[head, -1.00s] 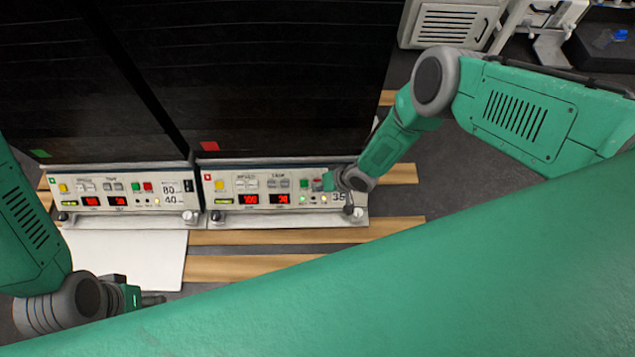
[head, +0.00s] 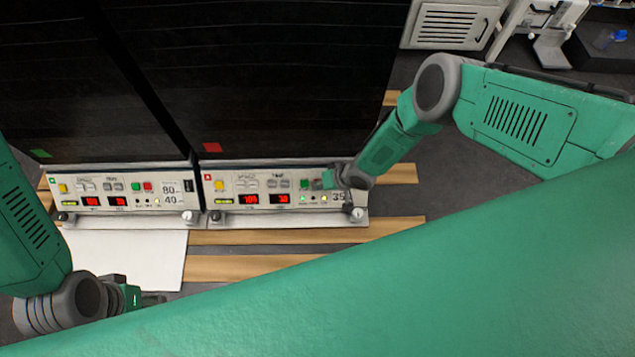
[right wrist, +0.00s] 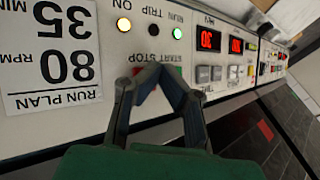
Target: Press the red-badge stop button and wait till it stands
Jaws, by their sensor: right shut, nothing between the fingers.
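The right-hand control panel (head: 240,190) in the head view bears the red badge (head: 208,177). Its green start button (head: 304,184) shows. My right gripper (head: 325,181) is at the panel's right part, shut and empty. In the right wrist view the panel is upside down, and the shut fingertips (right wrist: 152,72) are over the stop button's place below the START STOP labels. They hide most of the stop button, so I cannot tell contact or how far it is pressed. The green RUN lamp (right wrist: 177,33) is lit. My left gripper (head: 150,299) is low at the left, away from the panels.
A similar panel (head: 70,190) with a green badge stands directly left. Dark cabinet fronts (head: 270,80) rise behind both panels. A white board (head: 130,255) and wooden slats (head: 300,236) lie in front. A run-plan label (right wrist: 65,60) is beside the buttons.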

